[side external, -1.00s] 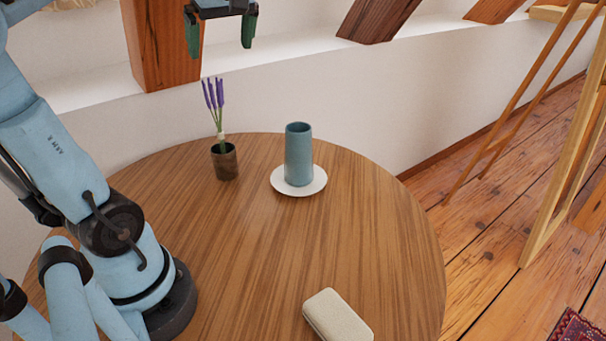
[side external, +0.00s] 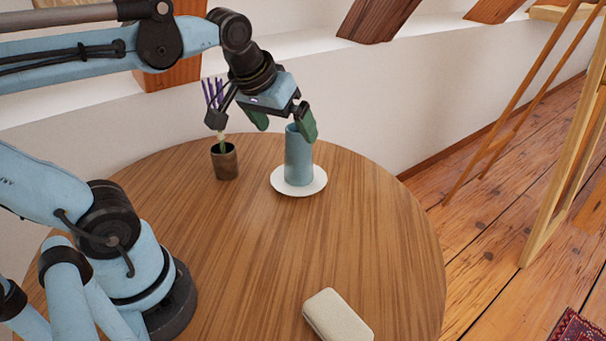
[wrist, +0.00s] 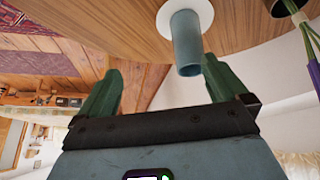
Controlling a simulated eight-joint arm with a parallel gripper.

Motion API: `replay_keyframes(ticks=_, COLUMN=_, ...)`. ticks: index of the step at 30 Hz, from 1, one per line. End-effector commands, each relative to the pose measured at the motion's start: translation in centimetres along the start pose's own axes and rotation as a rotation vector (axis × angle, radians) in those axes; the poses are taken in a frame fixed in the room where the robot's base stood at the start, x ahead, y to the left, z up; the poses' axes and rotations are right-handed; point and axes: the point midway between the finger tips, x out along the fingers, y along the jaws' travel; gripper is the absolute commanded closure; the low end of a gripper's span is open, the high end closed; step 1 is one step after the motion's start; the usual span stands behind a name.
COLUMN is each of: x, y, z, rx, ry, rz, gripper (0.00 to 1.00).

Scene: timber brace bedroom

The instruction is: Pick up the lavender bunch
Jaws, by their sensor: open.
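The lavender bunch (side external: 212,92) has purple flower tips and stands upright in a small dark brown pot (side external: 225,162) on the round table. My arm and gripper hide part of it. In the wrist view the lavender (wrist: 314,75) shows at the right edge, outside my fingers. My gripper (side external: 284,128) is open and empty, with green fingers pointing down. It is to the right of the lavender, by the top of the blue cylindrical vase. In the wrist view my gripper (wrist: 158,85) has its fingers spread wide, with the vase beyond them.
The blue vase (side external: 298,160) stands on a white saucer (side external: 300,188) right of the pot. A cream case (side external: 337,314) lies at the front of the wooden table (side external: 270,245). The table's middle is clear. A white wall (side external: 380,110) stands behind.

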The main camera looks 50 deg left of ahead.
Motion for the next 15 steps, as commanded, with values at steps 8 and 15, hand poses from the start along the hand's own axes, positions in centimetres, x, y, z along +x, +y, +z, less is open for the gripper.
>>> replay_keyframes(ticks=8, x=4.1, y=2.8, z=5.6, rx=0.335, ry=0.104, rz=0.143, gripper=0.09)
replay_keyframes(ticks=15, x=4.2, y=3.0, z=5.8, rx=0.357, ry=0.111, rz=0.15, gripper=0.46)
